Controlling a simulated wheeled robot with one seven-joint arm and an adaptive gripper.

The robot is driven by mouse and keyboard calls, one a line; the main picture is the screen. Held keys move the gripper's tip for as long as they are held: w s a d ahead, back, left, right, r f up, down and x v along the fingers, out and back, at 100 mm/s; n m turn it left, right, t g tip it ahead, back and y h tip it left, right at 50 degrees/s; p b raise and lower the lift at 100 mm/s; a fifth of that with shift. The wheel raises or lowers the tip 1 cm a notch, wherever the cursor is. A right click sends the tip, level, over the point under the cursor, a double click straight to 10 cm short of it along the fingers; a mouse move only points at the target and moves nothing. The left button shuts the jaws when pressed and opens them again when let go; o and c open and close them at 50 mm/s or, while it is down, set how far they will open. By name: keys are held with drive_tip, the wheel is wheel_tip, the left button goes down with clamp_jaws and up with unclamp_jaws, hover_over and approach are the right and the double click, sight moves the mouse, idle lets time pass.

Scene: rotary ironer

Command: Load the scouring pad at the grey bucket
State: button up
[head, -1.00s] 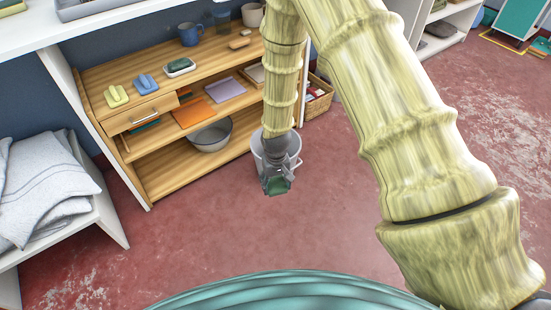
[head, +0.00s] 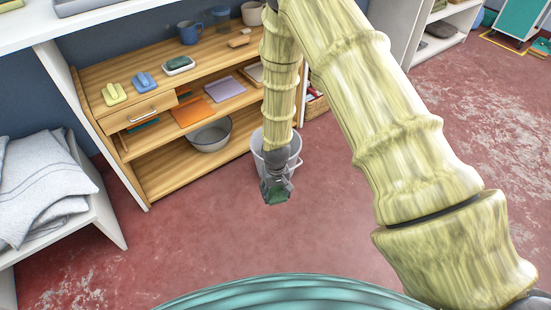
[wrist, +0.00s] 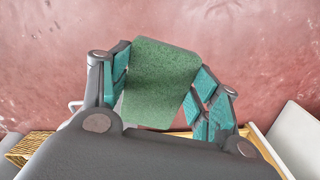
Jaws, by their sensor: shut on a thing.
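A green scouring pad (wrist: 160,80) is held between the teal-padded fingers of my gripper (wrist: 162,88) in the wrist view. In the head view my gripper (head: 276,194) points down, with the pad (head: 277,198) showing as a small dark green patch at its tips. The grey bucket (head: 294,153) stands on the floor beside the wooden shelf, partly hidden behind my arm and gripper. My gripper appears in front of the bucket, on the near side; its height above the floor is hard to tell.
The wooden shelf (head: 172,179) stands behind and left, holding a bowl (head: 211,135), sponges, a soap dish (head: 179,65) and cups. A wicker basket (head: 317,108) is behind the bucket. A white bench with grey cloth (head: 40,190) is at left. The red floor is clear in front.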

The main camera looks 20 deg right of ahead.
sight(276, 193)
drive_tip(key=shift+f+b, duration=0.5)
drive_tip(key=shift+f, duration=1.25)
drive_tip(key=shift+r, duration=0.1)
idle(0.9)
drive_tip(key=shift+r+p, duration=1.9)
drive_tip(key=shift+r, duration=0.1)
drive_tip(key=shift+f, duration=0.1)
